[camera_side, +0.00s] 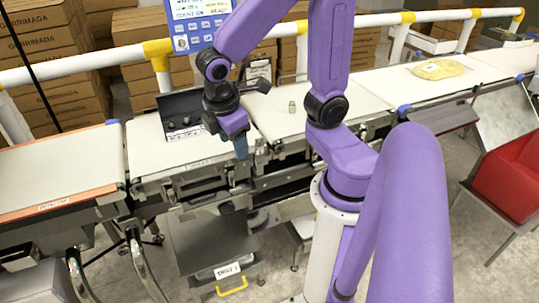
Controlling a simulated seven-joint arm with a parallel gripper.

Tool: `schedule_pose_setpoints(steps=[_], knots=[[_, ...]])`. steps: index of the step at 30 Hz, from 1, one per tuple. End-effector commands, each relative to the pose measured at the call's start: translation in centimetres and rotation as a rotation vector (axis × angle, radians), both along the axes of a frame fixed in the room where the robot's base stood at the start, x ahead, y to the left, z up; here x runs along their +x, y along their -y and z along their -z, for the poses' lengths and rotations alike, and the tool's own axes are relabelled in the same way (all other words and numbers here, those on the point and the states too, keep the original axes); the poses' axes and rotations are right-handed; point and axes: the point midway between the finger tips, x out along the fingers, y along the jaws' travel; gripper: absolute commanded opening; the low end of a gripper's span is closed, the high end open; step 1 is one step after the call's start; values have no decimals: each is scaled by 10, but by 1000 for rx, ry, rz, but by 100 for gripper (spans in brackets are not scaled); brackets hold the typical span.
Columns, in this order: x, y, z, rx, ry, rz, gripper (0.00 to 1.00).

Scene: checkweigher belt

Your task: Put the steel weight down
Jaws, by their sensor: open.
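A small grey steel weight (292,107) stands upright on the pale belt of the middle section, clear of my gripper. My gripper (241,149) is left of it and nearer the camera, pointing down by the front edge of the belt. It is open, and I see nothing held in it. Its fingers are small here and partly hidden by its own body. A dark open case (184,128) with several small dark pieces in it lies on the belt to the left of my gripper.
A yellowish bag (437,69) lies on the belt at right. A blue display panel (198,22) stands behind the arm. A white and yellow rail (110,55) runs behind the belts. A red bin (510,178) is at far right. A labelled drawer (222,248) is below. The left belt (60,165) is empty.

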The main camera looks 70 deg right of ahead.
Motion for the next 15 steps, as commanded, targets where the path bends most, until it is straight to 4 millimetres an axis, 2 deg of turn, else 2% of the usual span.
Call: schedule_pose_setpoints(steps=[1, 6, 10, 15], knots=[[-19, -9, -4, 54, 9, -23, 58], [-70, -28, -8, 193, 2, -61, 58], [-92, -34, -10, 253, -10, -76, 58], [-100, -35, -10, 275, -17, -79, 58]])
